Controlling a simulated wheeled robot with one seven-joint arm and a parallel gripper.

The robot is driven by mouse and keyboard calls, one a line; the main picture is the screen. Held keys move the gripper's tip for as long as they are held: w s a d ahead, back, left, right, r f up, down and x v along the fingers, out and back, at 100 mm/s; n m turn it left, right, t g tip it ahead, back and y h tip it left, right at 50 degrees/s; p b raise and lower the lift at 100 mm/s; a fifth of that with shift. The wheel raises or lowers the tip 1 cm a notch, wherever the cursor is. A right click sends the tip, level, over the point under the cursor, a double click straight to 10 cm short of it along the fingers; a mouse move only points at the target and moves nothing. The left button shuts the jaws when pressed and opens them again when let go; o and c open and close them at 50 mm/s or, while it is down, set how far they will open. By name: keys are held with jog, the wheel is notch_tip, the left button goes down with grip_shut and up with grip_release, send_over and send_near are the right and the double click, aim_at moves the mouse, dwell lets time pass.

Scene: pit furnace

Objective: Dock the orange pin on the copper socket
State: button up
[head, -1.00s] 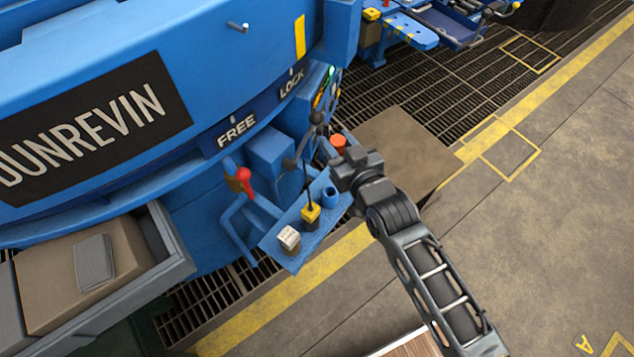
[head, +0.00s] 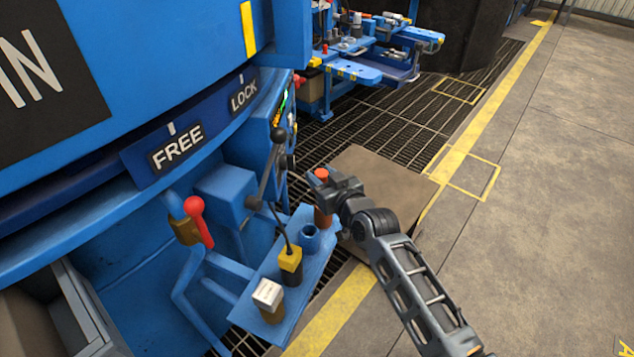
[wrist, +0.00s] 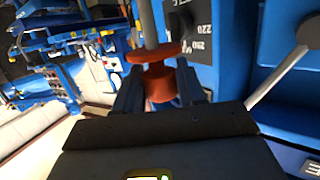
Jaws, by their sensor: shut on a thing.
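My gripper (head: 320,187) is shut on the orange pin (head: 322,174) at the far end of a small blue shelf (head: 262,326). The pin's orange top shows above the fingers and a brownish-orange part shows below them. I cannot tell whether its lower end touches the shelf. In the wrist view, the orange pin (wrist: 158,88) with its wide disc stands between the two fingers of my gripper (wrist: 160,98). I cannot pick out a copper socket in either view.
The shelf also holds a blue cup (head: 309,237), a yellow-and-black block (head: 290,262) and a white-topped piece (head: 268,296). A dark lever (head: 268,170) and a red handle (head: 199,220) stand close by. Open floor (head: 540,200) lies to the right.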

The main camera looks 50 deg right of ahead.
jog(key=shift+w+d+f+b, duration=0.15)
jog(key=shift+d+f+b, duration=0.15)
jog(key=shift+d+f, duration=0.25)
jog(key=shift+d+f+b, duration=0.1)
jog(key=shift+f+b, duration=2.3)
jog(key=shift+f, duration=0.2)
jog(key=shift+f+b, duration=0.6)
jog(key=shift+f, duration=0.05)
jog(key=o, duration=0.9)
jog(key=p+v, duration=0.3)
jog(key=v, duration=0.8)
